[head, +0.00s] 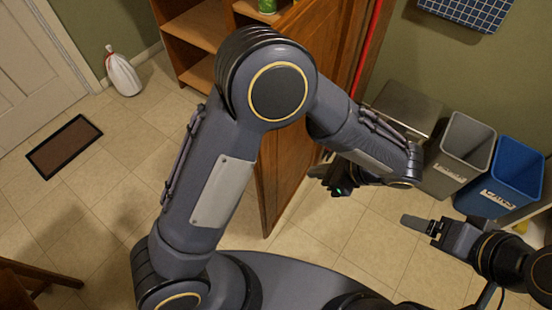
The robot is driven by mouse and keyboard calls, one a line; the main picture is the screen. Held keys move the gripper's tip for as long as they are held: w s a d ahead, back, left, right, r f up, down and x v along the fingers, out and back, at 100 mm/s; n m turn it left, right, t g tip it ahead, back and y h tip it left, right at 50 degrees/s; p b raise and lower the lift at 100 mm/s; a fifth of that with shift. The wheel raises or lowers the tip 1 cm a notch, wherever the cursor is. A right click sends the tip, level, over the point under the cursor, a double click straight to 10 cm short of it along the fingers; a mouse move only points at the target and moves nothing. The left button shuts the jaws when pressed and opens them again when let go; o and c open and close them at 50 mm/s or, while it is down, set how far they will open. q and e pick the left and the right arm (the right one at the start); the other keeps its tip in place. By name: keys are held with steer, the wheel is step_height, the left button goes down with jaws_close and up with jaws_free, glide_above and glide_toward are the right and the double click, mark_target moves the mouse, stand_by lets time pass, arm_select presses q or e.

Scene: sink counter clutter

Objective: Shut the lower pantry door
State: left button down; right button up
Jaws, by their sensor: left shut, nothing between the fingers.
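The wooden pantry (200,25) stands at the top centre of the head view, with its shelves showing. The lower pantry door (286,178) is open and juts out toward me, its bottom corner over the tile floor. My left arm crosses in front and hides much of the door and the pantry. My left gripper (330,178) is shut and empty, just right of the door's right-hand face; whether it touches the door I cannot tell. My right gripper (420,225) is at the right, away from the door, its jaw opening unclear.
A grey bin (462,150) and a blue bin (512,170) stand at the right. A red pole (367,48) is beside the pantry. A wooden piece of furniture (25,285) is at lower left.

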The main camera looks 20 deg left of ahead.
arm_select(q)
glide_toward(268, 168)
step_height(268, 168, down, 4)
steer(key=a, duration=0.3)
steer(key=shift+w+a+f, duration=0.1)
steer(key=shift+w, duration=0.2)
steer(key=shift+w+a, duration=0.15)
steer(key=shift+a, duration=0.25)
